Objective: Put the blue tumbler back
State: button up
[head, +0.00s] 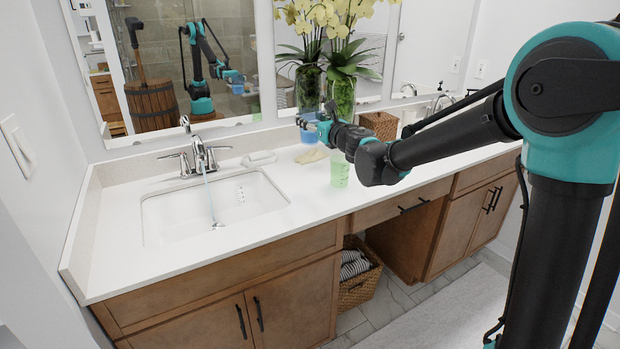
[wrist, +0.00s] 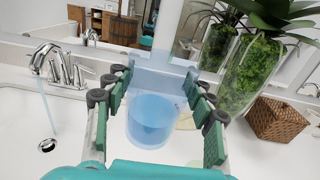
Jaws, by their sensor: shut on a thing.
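The blue tumbler (head: 308,134) is clear blue plastic or glass. My gripper (head: 312,120) is shut on it, above the back of the counter near the mirror. In the wrist view the tumbler (wrist: 152,125) sits between the two green-padded fingers of my gripper (wrist: 158,100), and looks upright. It appears raised off the counter, and its reflection shows in the mirror. A green tumbler (head: 339,171) stands on the counter (head: 300,205), nearer the front edge than the blue one.
Water runs from the faucet (head: 200,155) into the sink (head: 215,208) at left. A pale yellow flat item (head: 311,156) and a white dish (head: 260,158) lie on the counter. A glass vase of orchids (head: 341,92) and a woven box (head: 380,124) stand at the back.

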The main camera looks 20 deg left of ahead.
notch_tip(320, 180, down, 18)
jog(key=shift+r, duration=0.1)
dwell(0.5)
jog(key=o, duration=1.2)
jog(key=shift+c, duration=0.2)
